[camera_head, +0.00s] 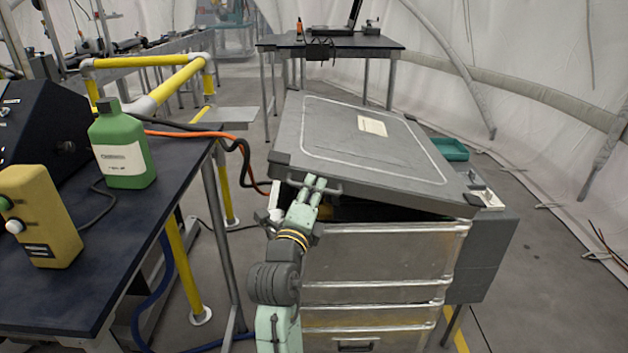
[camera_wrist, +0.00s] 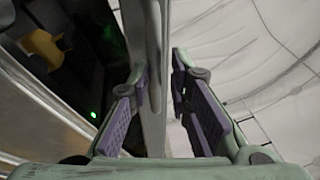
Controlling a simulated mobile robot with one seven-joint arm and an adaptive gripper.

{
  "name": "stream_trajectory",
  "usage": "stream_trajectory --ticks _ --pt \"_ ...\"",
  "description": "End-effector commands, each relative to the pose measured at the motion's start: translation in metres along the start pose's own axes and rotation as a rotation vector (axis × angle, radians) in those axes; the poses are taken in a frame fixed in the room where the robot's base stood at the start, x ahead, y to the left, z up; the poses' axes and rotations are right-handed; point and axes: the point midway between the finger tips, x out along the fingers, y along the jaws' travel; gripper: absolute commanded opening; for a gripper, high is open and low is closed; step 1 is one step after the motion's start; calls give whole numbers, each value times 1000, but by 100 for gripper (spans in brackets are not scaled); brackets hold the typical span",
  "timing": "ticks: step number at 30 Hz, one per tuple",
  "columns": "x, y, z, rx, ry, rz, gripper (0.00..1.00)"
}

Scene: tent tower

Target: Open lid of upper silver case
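The upper silver case (camera_head: 375,255) stands on top of another silver case. Its grey lid (camera_head: 330,128) is partly raised and tilted, with a dark gap under its front edge. A bar handle (camera_head: 333,189) runs along the lid's front left edge. My gripper (camera_head: 315,184) is at this handle. In the wrist view, the lid's edge (camera_wrist: 157,130) passes between the two fingers of my gripper (camera_wrist: 160,75), which are close on either side. The dark case inside shows a yellow thing (camera_wrist: 42,47) and a small green light (camera_wrist: 93,115). The exact finger contact is hard to see.
A dark table (camera_head: 110,235) on the left holds a green bottle (camera_head: 122,150) and a yellow device (camera_head: 40,215). Yellow rails (camera_head: 150,62) and cables stand behind it. Another table (camera_head: 330,44) is at the back.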

Motion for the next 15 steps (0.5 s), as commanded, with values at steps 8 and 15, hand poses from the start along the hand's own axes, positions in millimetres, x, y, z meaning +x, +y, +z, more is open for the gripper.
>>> stream_trajectory --ticks 8,15 --pt "17 0 0 0 0 -1 18" --pt "17 0 0 0 -1 0 16"
